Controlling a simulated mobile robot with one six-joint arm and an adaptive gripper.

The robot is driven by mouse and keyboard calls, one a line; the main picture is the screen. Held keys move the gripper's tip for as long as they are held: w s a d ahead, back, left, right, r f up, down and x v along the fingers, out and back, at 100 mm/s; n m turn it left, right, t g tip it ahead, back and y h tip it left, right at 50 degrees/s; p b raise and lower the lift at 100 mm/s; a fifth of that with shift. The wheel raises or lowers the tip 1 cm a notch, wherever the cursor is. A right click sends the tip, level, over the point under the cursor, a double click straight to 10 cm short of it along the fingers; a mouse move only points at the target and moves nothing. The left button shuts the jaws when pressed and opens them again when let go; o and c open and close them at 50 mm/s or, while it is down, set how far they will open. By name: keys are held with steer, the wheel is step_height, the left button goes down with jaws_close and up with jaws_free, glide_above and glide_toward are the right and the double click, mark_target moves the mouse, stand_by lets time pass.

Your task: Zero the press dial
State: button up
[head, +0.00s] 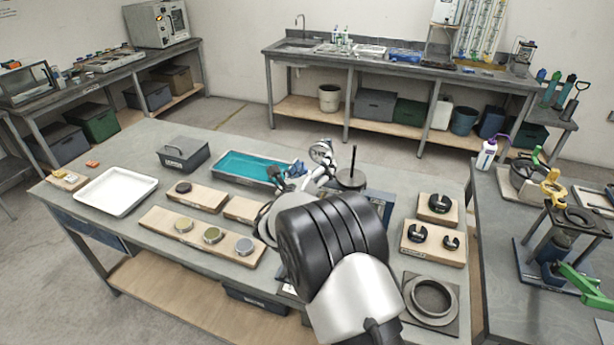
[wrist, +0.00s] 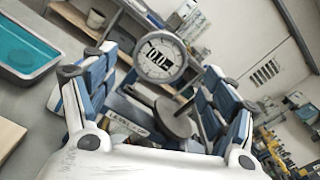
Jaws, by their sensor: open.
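The press dial (wrist: 161,58) is a round, pale-faced gauge with a dark window; its digits look like 0.0, though the last part is hard to read. It also shows in the head view (head: 322,152), just beyond my gripper. My gripper (head: 288,176) is open, with blue-padded fingers. In the wrist view my gripper (wrist: 158,82) has its fingers spread left and right, with the dial framed between them and farther off. I see no contact. The press's round dark plate and rod (head: 351,179) stand right of the dial. A blue press body (head: 382,203) is partly hidden by my arm.
A teal-lined tray (head: 247,167) lies left of my gripper. Wooden boards with discs (head: 186,230) lie front left, and boards with black knobs (head: 434,243) lie right. A ring on a square plate (head: 431,298) is front right. A white tray (head: 117,192) sits far left.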

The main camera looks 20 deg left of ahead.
steer(key=s, duration=0.6)
steer(key=shift+d, duration=0.1)
